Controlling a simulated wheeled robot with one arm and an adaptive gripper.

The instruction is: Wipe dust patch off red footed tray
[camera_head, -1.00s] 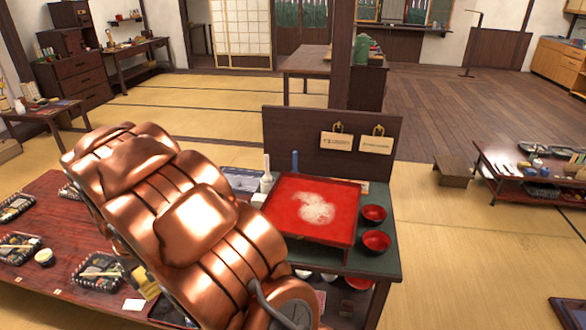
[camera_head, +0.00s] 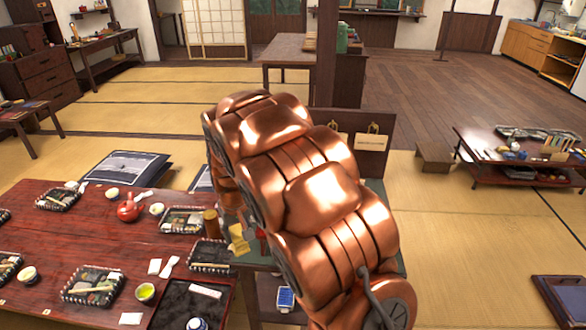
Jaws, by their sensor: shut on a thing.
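My copper arm fills the middle of the head view and hides most of the red footed tray. Only a small bit of red (camera_head: 262,240) shows at the arm's left edge; I cannot tell whether it is the tray. The dust patch is hidden. A crumpled yellow cloth (camera_head: 238,240) shows at the arm's left edge, over the left side of the dark green stand (camera_head: 245,260). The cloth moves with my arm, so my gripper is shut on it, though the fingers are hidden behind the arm. Whether the cloth touches anything is not clear.
A low red-brown table (camera_head: 60,245) with bento trays, cups and a red teapot (camera_head: 129,208) stands at the left, close to the stand. A brown cylinder (camera_head: 210,222) is near the cloth. A back board (camera_head: 375,155) with hanging plaques rises behind. Open tatami lies at right.

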